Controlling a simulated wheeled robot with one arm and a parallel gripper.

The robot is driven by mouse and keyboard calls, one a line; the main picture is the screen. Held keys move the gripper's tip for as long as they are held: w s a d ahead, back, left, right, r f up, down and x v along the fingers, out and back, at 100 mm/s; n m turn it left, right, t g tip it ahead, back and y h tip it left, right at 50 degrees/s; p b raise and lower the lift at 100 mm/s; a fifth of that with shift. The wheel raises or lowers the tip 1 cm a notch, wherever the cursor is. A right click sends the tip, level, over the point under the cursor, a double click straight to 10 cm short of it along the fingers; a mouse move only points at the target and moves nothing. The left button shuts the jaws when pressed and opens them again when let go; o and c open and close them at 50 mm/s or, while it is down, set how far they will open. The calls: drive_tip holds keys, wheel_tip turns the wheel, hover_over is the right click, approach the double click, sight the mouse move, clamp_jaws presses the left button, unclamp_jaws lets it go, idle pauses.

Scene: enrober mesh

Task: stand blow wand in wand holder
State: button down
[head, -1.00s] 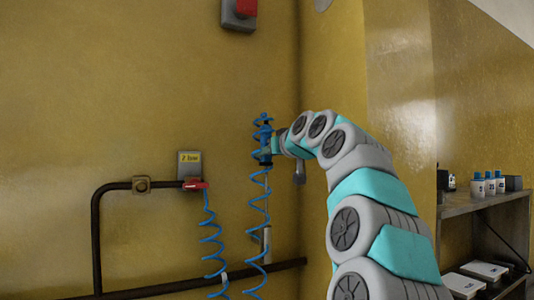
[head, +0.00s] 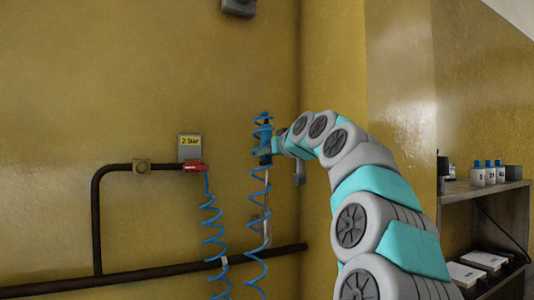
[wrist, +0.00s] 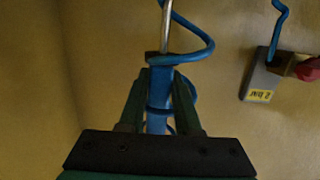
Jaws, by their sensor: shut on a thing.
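The blow wand has a blue handle (wrist: 158,88) and a thin metal tube (wrist: 165,25); a blue coiled hose winds around it. My gripper (wrist: 160,100) is shut on the blue handle. In the head view my gripper (head: 274,145) is close to the wall corner, and the wand's blue body (head: 264,150) is upright with its tube downward. A small pale upright piece (head: 256,224) on the wall below may be the wand holder; I cannot tell if the tube is in it or in front of it.
A dark pipe (head: 97,220) runs along the wall, with a red valve handle (head: 195,167) under a yellow-labelled grey box (head: 189,146). Another blue coil (head: 210,225) hangs there. A shelf (head: 485,190) with blue-capped bottles (head: 490,173) stands right.

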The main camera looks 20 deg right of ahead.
drive_tip(key=shift+f, duration=0.1)
idle(0.5)
drive_tip(key=shift+f+b, duration=4)
drive_tip(key=shift+f, duration=1.35)
drive_tip(key=c, duration=0.5)
unclamp_jaws()
drive_tip(key=shift+s, duration=0.1)
drive_tip(key=s, duration=0.5)
drive_tip(key=s+r, duration=0.1)
drive_tip(key=s, duration=0.1)
drive_tip(key=shift+s+d+r+p, duration=0.1)
drive_tip(key=shift+s+p, duration=0.2)
drive_tip(key=shift+p, duration=0.1)
